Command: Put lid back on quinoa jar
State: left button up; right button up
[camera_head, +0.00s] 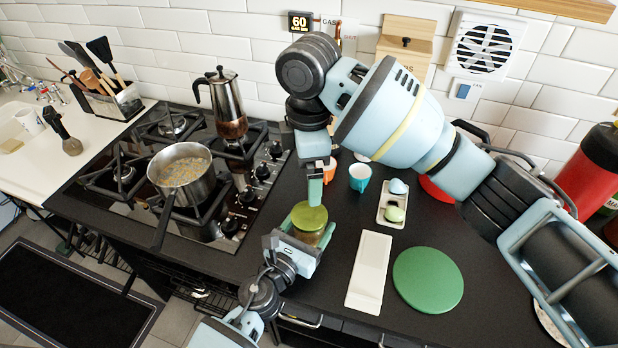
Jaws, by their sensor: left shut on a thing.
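The quinoa jar (307,237) stands on the dark counter right of the hob, in front of me. An olive-green round lid (309,216) shows at its top, looking level; whether it is fully seated cannot be told. My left gripper (305,243) comes from below and is shut on the jar's body, hiding much of it. My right gripper (315,192) reaches down from above, its fingertips at the far edge of the lid. Its fingers line up behind one another in this view, so I cannot tell whether it is open or shut on the lid.
A steel pan (181,175) and a moka pot (228,106) stand on the hob at the left. A white board (369,272) and a green round mat (428,280) lie to the right. A teal cup (359,177) and small tray (391,217) stand behind.

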aim_at(301, 239)
pick_arm(q)
jog(key=o, duration=2)
jog(key=shift+c, duration=0.2)
jog(key=shift+s+a, duration=0.25)
jog(key=shift+s, duration=0.15)
jog(key=shift+v, duration=3.5)
